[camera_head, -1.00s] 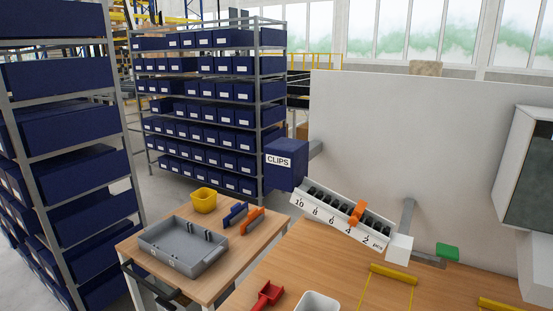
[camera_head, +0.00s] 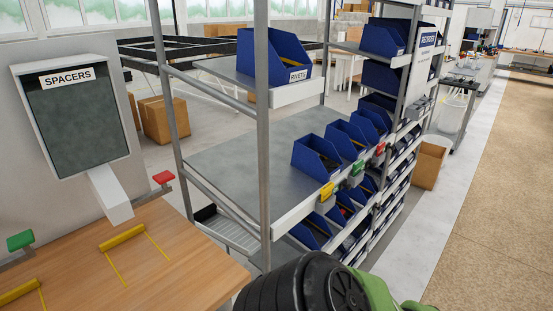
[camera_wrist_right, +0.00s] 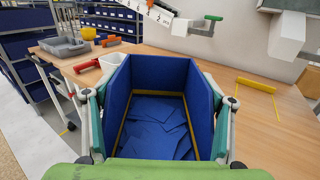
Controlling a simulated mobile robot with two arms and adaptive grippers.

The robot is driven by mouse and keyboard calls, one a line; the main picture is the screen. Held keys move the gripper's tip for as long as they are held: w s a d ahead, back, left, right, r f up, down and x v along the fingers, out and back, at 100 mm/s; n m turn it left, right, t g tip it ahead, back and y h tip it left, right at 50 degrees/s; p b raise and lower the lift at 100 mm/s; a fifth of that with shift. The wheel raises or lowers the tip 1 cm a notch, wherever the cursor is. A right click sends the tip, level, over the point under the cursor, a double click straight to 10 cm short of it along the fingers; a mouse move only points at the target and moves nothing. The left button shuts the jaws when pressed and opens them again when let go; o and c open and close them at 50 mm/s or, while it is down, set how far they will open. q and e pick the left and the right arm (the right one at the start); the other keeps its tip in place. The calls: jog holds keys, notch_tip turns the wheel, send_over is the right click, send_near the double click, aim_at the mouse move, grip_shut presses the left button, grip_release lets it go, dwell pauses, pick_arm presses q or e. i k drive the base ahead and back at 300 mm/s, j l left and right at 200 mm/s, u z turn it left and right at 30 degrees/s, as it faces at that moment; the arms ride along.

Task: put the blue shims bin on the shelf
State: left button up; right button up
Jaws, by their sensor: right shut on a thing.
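The blue shims bin (camera_wrist_right: 155,150) fills the middle of the right wrist view, with flat blue pieces lying inside. My right gripper (camera_wrist_right: 156,118) is shut on it, a finger along each side wall. In the head view neither the bin nor the right fingers show; only a black and green part of my arm is at the bottom. The shelf rack (camera_head: 264,140) stands at centre. Its middle grey shelf (camera_head: 240,150) has a wide bare area left of several blue bins (camera_head: 317,157). My left gripper is not in view.
A blue bin labelled RIVETS (camera_head: 272,55) sits on the upper shelf. A rack post stands at the shelf's near corner. The wooden bench (camera_head: 150,262) and SPACERS dispenser (camera_head: 75,105) are to the left. Yellow, green and red clips (camera_head: 327,190) hang on the shelf's front edge.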

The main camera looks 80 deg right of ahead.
aim_at(275, 195)
jog(key=k+l+z, duration=0.25)
jog(key=l+z, duration=0.2)
jog(key=l, duration=0.15)
jog(key=k+l+z, duration=0.1)
jog(key=l+z, duration=0.15)
jog(key=l, duration=0.1)
